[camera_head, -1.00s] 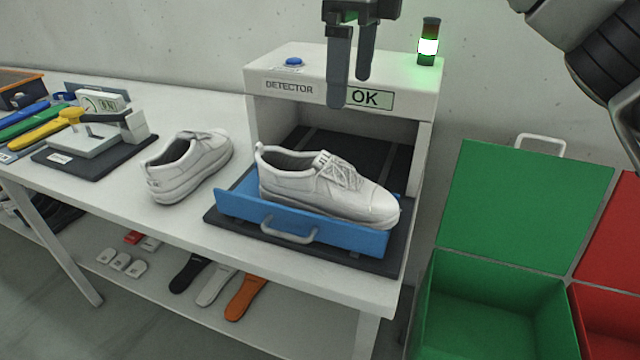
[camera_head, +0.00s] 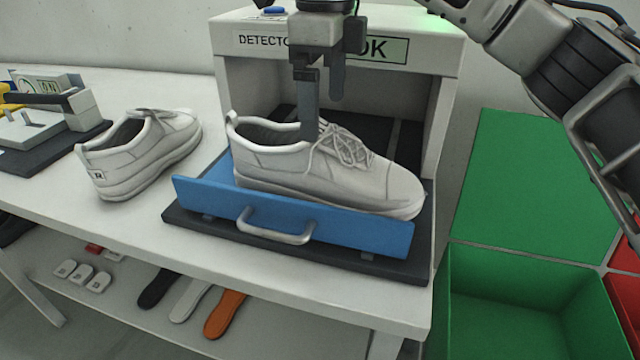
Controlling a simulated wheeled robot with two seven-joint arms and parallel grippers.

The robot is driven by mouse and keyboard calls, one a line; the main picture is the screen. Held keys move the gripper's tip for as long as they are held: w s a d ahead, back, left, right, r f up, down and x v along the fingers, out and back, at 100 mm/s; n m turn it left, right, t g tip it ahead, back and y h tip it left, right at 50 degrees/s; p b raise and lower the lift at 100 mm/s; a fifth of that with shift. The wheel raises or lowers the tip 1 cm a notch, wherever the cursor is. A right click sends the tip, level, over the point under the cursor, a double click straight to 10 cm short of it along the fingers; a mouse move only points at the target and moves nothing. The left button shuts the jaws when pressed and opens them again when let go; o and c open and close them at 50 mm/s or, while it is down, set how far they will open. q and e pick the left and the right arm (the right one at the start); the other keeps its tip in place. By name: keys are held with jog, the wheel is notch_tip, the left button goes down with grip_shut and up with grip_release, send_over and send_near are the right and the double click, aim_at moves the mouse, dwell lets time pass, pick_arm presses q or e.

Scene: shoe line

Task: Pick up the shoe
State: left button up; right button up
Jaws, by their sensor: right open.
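A white lace-up shoe (camera_head: 370,183) sits in the blue drawer tray (camera_head: 200,200) pulled out of the detector (camera_head: 232,85), its toe toward the right. A second white shoe (camera_head: 145,155) stands on the table to the left of the tray. My right gripper (camera_head: 323,118) points down over the tray shoe, open. Its nearer finger overlaps the shoe's opening by the tongue in the picture, and the other finger is farther back. I cannot tell whether a finger touches the shoe. My left gripper is out of the picture.
The detector's panel, partly hidden by my gripper, reads OK. An open green bin (camera_head: 520,262) and a red bin (camera_head: 626,258) stand at the right. A dark-based device (camera_head: 62,142) is at the far left. Insoles (camera_head: 226,312) lie on the lower shelf (camera_head: 300,340).

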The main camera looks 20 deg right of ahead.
aim_at(320, 153)
jog(key=f, duration=0.8)
jog(key=shift+a+f, duration=0.2)
jog(key=shift+a, duration=0.1)
jog(key=shift+r, duration=0.1)
jog(key=c, duration=1.2)
